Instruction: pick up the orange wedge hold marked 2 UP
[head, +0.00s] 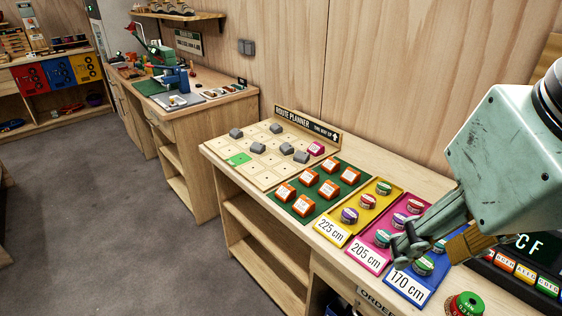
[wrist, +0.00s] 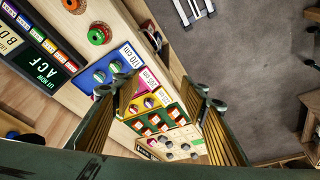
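Several orange wedge holds (head: 308,177) with white labels sit in two rows on a green mat (head: 273,193). The labels are too small to read, so I cannot tell which is marked 2 UP. The orange holds (wrist: 152,120) also show small in the wrist view, between my fingers. My gripper (head: 412,243) is over the blue and pink trays, right of the green mat. In the wrist view my gripper (wrist: 160,98) has its fingers wide apart with nothing between them.
Left of the mat, the route planner board (head: 252,177) carries grey blocks, a pink block and a green square. A green-topped roll (head: 464,304) stands at the front right.

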